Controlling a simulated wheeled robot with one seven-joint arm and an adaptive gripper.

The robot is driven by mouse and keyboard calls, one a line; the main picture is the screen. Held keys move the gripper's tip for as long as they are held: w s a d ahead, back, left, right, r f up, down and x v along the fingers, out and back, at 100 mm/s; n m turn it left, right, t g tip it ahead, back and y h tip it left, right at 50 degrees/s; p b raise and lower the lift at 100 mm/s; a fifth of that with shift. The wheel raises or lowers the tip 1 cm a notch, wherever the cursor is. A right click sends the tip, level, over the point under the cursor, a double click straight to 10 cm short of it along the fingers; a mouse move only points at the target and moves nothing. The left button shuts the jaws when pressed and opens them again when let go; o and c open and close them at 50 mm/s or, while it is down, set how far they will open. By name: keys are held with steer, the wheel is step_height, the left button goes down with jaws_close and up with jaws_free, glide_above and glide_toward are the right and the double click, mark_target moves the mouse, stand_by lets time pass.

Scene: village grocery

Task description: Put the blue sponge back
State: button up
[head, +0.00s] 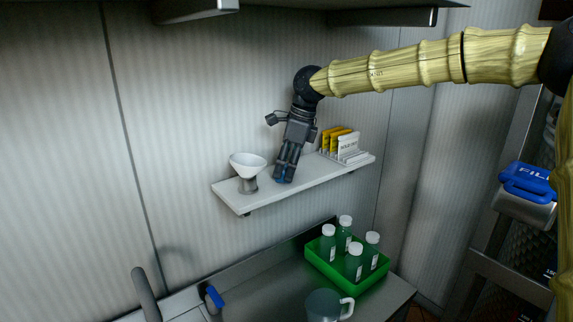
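My gripper (286,177) points down at the middle of the white wall shelf (316,179), between a white bowl-shaped item and a rack of packets. A small dark blue patch shows at its fingertips, low against the shelf top. It may be the blue sponge, but it is too small and too hidden by the fingers to be sure. The fingers look close together. I cannot tell whether they grip the blue patch or only stand around it, or whether it touches the shelf.
A white funnel-like bowl (248,164) on a grey base stands left of my gripper. A rack with yellow and white packets (342,143) stands close on the right. Below are a green crate (319,264) with several bottles, a mug (324,305) and a blue-ended item (215,296).

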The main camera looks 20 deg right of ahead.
steer(key=o, duration=0.4)
steer(key=shift+r, duration=0.15)
steer(key=b+v, duration=0.3)
steer(key=v, duration=0.9)
